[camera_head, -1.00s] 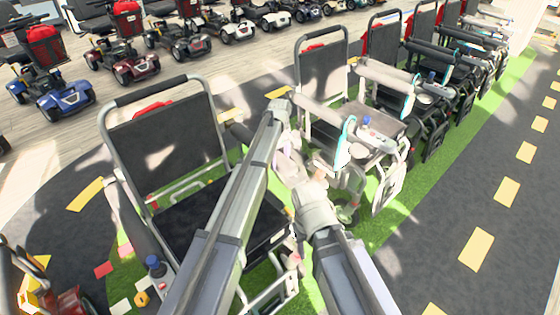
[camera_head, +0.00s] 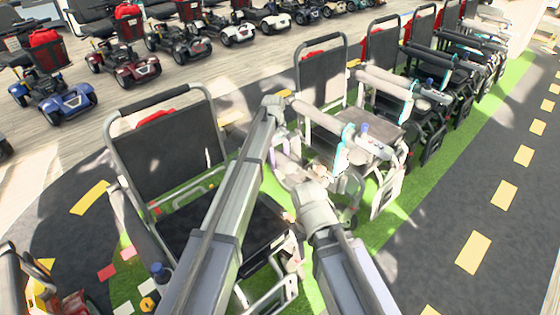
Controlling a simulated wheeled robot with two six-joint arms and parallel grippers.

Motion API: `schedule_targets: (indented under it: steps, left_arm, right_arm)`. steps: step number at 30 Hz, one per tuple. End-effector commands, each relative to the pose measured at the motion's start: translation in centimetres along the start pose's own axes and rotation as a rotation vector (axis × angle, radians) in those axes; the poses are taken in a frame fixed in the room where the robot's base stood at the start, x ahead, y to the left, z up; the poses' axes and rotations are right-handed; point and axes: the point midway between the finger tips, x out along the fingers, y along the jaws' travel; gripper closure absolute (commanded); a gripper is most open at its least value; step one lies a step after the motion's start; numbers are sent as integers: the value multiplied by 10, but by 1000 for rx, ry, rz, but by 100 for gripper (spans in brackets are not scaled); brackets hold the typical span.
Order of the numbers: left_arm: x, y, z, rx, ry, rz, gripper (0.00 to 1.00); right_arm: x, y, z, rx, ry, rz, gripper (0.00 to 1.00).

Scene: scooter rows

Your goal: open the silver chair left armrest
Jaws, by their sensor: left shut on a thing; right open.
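The silver chair is the nearest wheelchair, with a grey tubular frame (camera_head: 212,100), a black backrest (camera_head: 170,160) and a black seat (camera_head: 185,225). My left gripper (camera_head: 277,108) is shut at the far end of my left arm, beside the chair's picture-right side. I take the thing in it to be the chair's left armrest, but my arm hides the armrest and the contact. The other armrest (camera_head: 140,228) lies along the picture-left side, by a joystick (camera_head: 159,271). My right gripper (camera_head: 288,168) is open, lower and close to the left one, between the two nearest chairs.
A second wheelchair (camera_head: 322,75) with light grey armrests stands close on the right, with more chairs in a row behind it. Scooters (camera_head: 55,95) line the far left floor. Green matting (camera_head: 385,235) and a dark lane (camera_head: 450,195) lie open at right.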

Motion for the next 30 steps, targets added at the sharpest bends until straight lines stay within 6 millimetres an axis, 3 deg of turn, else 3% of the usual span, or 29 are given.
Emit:
schedule_targets:
  steps: [1, 3, 15, 21, 30]
  left_arm:
    - [-23, 2, -3, -4, -31, 0, 100]
    - [-38, 2, -4, -4, -77, 0, 100]
    - [-116, 3, -24, -4, -334, 1, 100]
    - [-141, 2, -35, -4, -427, 1, 100]
    - [-155, 0, -42, -3, -486, 4, 100]
  right_arm:
    - [-21, 2, 1, 0, 0, 0, 50]
    - [-34, 3, 2, 0, 0, 0, 50]
    - [-90, 9, 5, 1, 0, 0, 50]
    - [-103, 10, 6, 1, 0, 0, 50]
    - [-110, 10, 6, 1, 0, 0, 50]
